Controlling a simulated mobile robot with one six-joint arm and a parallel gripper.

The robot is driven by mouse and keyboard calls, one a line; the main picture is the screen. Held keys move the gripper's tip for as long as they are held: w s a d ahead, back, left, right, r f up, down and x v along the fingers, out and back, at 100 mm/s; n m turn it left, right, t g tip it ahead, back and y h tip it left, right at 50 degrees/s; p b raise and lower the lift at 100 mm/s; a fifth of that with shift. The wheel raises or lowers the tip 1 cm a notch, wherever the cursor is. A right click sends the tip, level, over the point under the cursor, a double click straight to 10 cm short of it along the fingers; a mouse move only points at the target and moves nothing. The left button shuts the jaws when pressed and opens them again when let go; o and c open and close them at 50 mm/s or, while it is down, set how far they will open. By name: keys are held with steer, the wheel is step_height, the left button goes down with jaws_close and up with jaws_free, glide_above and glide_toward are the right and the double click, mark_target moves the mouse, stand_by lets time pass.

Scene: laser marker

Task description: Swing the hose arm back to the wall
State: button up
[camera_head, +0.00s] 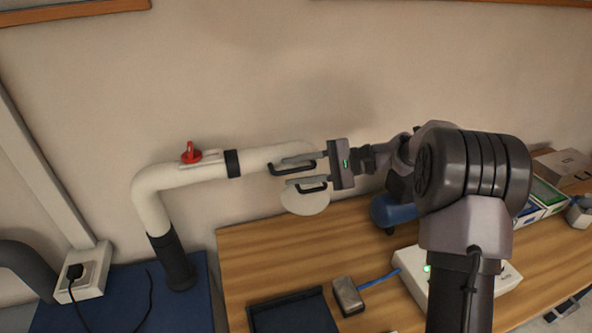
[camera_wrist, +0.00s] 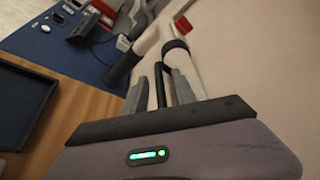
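The hose arm (camera_head: 190,176) is a white bent tube with a black collar (camera_head: 232,163) and a red knob (camera_head: 191,153). It rises from a black post (camera_head: 175,262) and runs right along the wall, ending at a pale round hood (camera_head: 306,199). Its tube also shows in the wrist view (camera_wrist: 148,40). My gripper (camera_head: 300,170) is at the hood end, fingers pointing left and spread apart. In the wrist view, a black bar (camera_wrist: 159,85) lies between the fingers; I cannot tell whether they touch it. Contact with the hood is also unclear.
A wooden table (camera_head: 245,255) lies below, with a black tray (camera_head: 293,312), a small grey box (camera_head: 347,296) on a blue cable, and a white device (camera_head: 412,283). A blue cylinder (camera_head: 392,211) stands behind. A white socket box (camera_head: 85,274) is at left.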

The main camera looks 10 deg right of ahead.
steer(key=shift+d, duration=0.1)
steer(key=p+v, duration=0.3)
steer(key=v, duration=1.4)
steer(key=shift+s+d, duration=0.1)
steer(key=shift+d, duration=0.05)
